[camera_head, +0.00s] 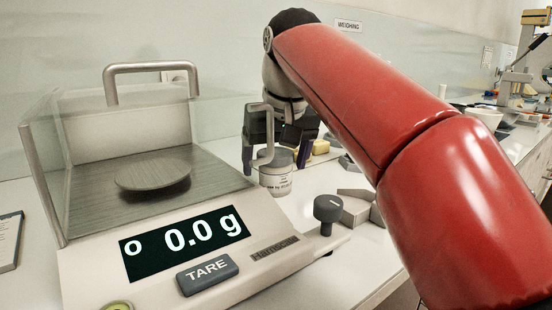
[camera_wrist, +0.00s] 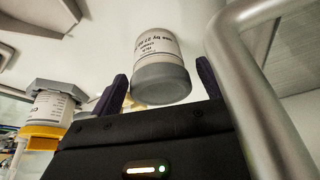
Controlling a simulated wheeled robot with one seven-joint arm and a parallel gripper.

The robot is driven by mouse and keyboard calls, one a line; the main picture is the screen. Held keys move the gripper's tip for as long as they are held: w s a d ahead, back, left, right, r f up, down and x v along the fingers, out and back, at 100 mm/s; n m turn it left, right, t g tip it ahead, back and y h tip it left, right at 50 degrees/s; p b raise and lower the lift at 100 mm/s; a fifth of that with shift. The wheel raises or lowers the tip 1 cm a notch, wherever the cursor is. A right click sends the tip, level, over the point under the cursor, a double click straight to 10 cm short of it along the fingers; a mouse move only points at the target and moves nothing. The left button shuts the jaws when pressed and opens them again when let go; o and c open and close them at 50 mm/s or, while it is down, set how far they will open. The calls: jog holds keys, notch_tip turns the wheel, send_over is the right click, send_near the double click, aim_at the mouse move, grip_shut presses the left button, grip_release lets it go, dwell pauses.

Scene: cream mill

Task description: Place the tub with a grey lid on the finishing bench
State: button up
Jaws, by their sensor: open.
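The white tub with a grey lid (camera_head: 276,181) stands upright on the bench behind the scale's right side. My gripper (camera_head: 276,160) is over it, with the dark fingers pointing down on either side of the lid. The tub's lower front shows; the scale's metal handle partly crosses the lid. In the wrist view the same tub (camera_wrist: 158,50) appears lid-down in the picture, between the tips of my open gripper (camera_wrist: 162,87). Gaps show between the lid and the fingers. I cannot tell which bench is the finishing bench.
A scale (camera_head: 190,225) reading 0.0 g, with clear walls and metal handles, fills the left front. The wrist view's handle (camera_wrist: 240,60) runs close beside my gripper. A yellow-lidded container (camera_wrist: 50,115) is at the left there. Grey blocks (camera_head: 355,208) lie right of the tub.

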jog(key=shift+f+b, duration=0.15)
jog(key=shift+b, duration=0.15)
jog(key=p+v, duration=0.2)
jog(key=v, duration=0.8)
jog(key=shift+r, duration=0.45)
jog(key=shift+o, duration=0.4)
jog(key=shift+s+d+r, duration=0.2)
jog(key=shift+s+r, duration=0.15)
jog(key=shift+r, duration=0.15)
